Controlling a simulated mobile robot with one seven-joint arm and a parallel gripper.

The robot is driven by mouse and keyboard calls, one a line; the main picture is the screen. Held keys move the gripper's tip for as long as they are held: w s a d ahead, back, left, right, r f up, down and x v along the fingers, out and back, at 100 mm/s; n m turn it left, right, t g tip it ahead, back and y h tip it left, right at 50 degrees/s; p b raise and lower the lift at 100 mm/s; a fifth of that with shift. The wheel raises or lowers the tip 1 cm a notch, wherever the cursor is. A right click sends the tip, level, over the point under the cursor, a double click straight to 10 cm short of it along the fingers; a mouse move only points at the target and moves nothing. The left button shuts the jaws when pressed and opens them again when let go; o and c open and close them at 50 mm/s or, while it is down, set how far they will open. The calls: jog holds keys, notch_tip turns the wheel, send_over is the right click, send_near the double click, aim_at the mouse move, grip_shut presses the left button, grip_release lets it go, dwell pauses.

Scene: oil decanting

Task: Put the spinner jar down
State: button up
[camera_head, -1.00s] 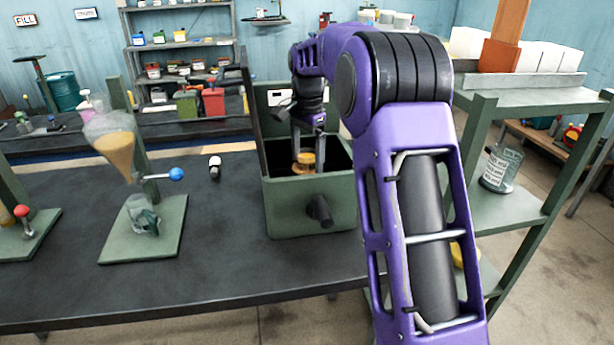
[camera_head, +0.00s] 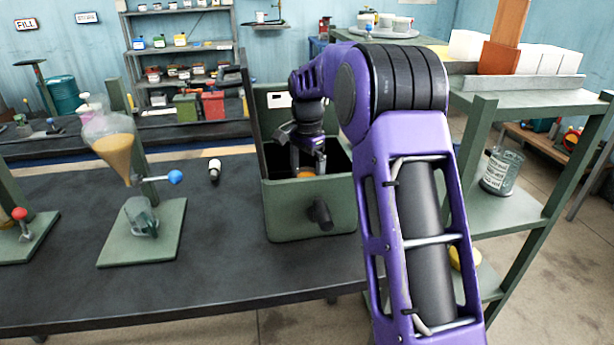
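The spinner jar (camera_head: 306,172), with amber contents, is low inside the green open-topped box (camera_head: 310,208) on the dark bench. The front wall of the box hides its lower part. My gripper (camera_head: 307,168) points down into the box, with its fingers on either side of the jar, and appears shut on it. The finger contact is small and partly hidden. I cannot tell whether the jar's base touches the floor of the box.
The box's raised lid (camera_head: 252,110) stands at its left, and a dark knob (camera_head: 320,214) sticks out in front. A funnel stand (camera_head: 145,235) and a small black-and-white bottle (camera_head: 214,170) are to the left. The bench front is clear. A green shelf (camera_head: 520,210) stands at right.

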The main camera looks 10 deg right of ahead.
notch_tip(320, 180, up, 12)
jog(key=p, duration=0.2)
jog(key=shift+r, duration=0.15)
dwell(0.5)
